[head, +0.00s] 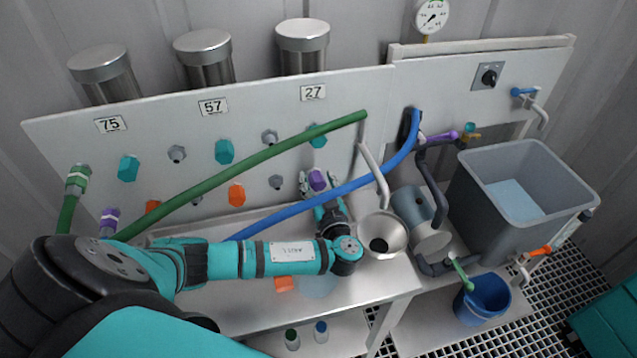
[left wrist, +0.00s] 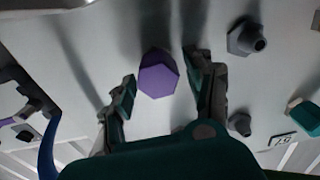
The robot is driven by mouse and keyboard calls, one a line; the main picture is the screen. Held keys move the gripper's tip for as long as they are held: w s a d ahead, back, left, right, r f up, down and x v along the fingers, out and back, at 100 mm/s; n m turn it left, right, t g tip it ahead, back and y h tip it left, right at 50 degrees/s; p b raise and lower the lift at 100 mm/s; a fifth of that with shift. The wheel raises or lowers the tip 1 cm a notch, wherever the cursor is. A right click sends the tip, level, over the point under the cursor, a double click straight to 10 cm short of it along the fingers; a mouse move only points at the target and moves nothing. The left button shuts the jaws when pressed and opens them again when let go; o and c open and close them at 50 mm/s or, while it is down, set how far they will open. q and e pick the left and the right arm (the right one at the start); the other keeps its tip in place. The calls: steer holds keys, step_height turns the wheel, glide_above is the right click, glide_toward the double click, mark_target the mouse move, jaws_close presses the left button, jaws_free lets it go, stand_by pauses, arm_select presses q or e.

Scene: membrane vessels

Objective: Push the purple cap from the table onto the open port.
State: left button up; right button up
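The purple cap (head: 317,180) is at the lower port position on the white panel, under label 27. In the left wrist view the purple cap (left wrist: 158,75) shows its flat hexagonal face and seems seated against the panel; the port behind it is hidden. My left gripper (head: 319,186) is at the panel. In the left wrist view its two fingers (left wrist: 161,68) stand apart on either side of the cap, with a narrow gap visible on each side, so it is open. My right gripper is not in view.
Bare grey ports (head: 276,182) and teal caps (head: 224,151) are nearby on the panel. A green hose (head: 260,157) and a blue hose (head: 370,178) cross near my left arm. An orange cap (head: 284,283) lies on the table.

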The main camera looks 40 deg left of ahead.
arm_select(q)
steer(key=shift+o, duration=0.2)
steer(key=shift+s+d, duration=0.3)
steer(key=shift+d, duration=0.1)
steer(key=v, duration=1.1)
steer(key=shift+s, duration=0.1)
